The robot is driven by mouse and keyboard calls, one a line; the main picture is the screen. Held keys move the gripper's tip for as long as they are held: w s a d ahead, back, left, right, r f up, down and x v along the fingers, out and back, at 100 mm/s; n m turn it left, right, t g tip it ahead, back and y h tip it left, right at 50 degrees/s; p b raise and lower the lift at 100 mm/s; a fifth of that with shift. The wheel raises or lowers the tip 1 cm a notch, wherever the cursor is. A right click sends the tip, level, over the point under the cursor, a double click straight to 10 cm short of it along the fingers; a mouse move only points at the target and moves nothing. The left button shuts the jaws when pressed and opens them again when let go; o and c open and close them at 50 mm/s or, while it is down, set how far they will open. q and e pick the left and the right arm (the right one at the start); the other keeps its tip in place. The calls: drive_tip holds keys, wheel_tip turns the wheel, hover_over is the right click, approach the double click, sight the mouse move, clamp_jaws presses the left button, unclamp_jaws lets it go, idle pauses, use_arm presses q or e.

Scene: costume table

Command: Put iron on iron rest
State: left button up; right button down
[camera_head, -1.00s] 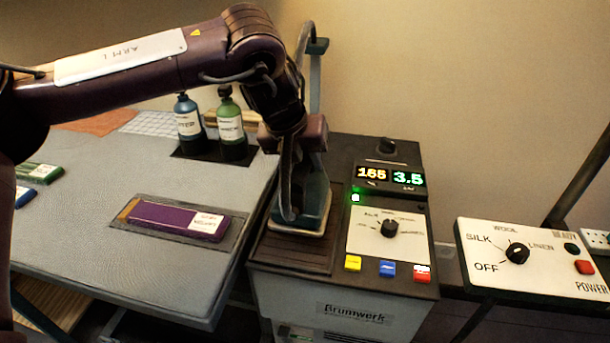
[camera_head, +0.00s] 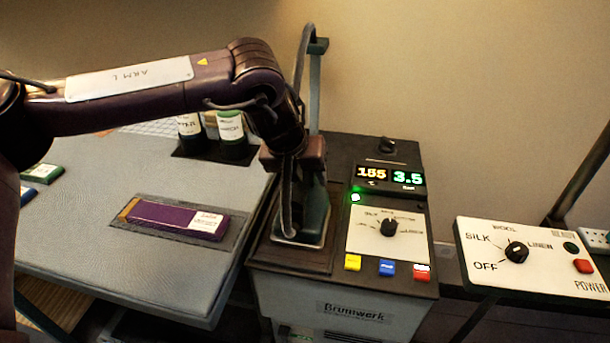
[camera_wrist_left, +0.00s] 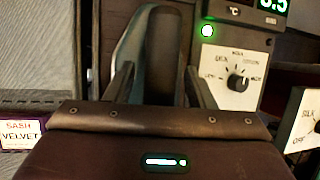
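The iron (camera_head: 314,222) has a teal body and a dark handle. It sits flat, sole down, on the dark iron rest (camera_head: 262,252) at the left of the pressing station. My left gripper (camera_head: 294,190) is low over the iron from above, and hides part of it. In the left wrist view the handle (camera_wrist_left: 168,48) stands between the two fingers (camera_wrist_left: 160,80), with a narrow gap showing beside the left finger, so the fingers look parted around it. My right gripper is not in view.
Control panel (camera_head: 388,232) with knob and coloured buttons is right of the rest. A purple sash box (camera_head: 170,217) lies on the grey table (camera_head: 150,275) to the left. Bottles (camera_head: 232,135) stand behind. A switch box (camera_head: 535,260) is at the right. An upright post rises behind the iron.

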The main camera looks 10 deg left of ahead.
use_arm(q)
drive_tip(key=shift+r, duration=0.15)
drive_tip(key=shift+s+a+r, duration=0.1)
drive_tip(key=shift+r, duration=0.15)
drive_tip(key=v, duration=1.1)
drive_tip(key=shift+r, duration=0.15)
drive_tip(key=shift+s, duration=0.1)
